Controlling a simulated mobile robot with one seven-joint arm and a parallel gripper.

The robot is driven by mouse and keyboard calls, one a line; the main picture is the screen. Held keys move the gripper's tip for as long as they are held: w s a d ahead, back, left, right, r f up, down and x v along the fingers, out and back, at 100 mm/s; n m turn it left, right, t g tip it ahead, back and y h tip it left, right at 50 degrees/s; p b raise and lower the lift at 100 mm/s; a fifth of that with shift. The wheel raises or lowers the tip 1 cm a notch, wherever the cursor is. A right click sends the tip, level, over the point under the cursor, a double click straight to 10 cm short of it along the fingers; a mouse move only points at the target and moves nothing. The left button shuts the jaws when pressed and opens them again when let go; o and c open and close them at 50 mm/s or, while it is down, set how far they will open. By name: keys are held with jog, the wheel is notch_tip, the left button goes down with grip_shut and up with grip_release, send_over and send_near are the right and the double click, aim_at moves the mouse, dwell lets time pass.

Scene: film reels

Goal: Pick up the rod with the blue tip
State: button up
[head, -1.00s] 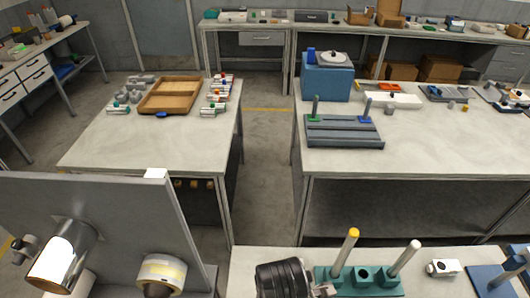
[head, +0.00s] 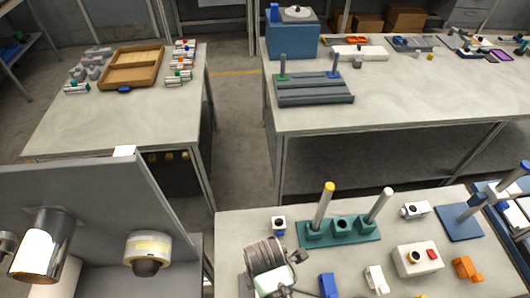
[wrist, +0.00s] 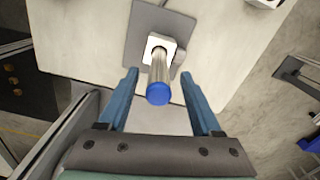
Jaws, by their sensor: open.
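The rod with the blue tip (wrist: 158,93) shows in the wrist view, its tip toward the camera. It stands in a white square socket (wrist: 168,44) on a grey plate (wrist: 142,22). My gripper (wrist: 160,77) is open, with one blue finger on each side of the rod and a clear gap to both. Its depth along the rod is hard to tell. In the head view a blue-tipped rod (head: 510,178) slants at the right edge; I cannot tell whether it is the same one.
In the head view, a yellow-tipped rod (head: 322,207) and a pale rod (head: 378,205) stand in a green base (head: 367,234) on the near table. A white box (head: 416,259) and an orange part (head: 466,268) lie to its right. A grey panel (head: 75,195) stands at left.

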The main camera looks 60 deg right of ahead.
jog(key=shift+f, duration=1.2)
grip_shut()
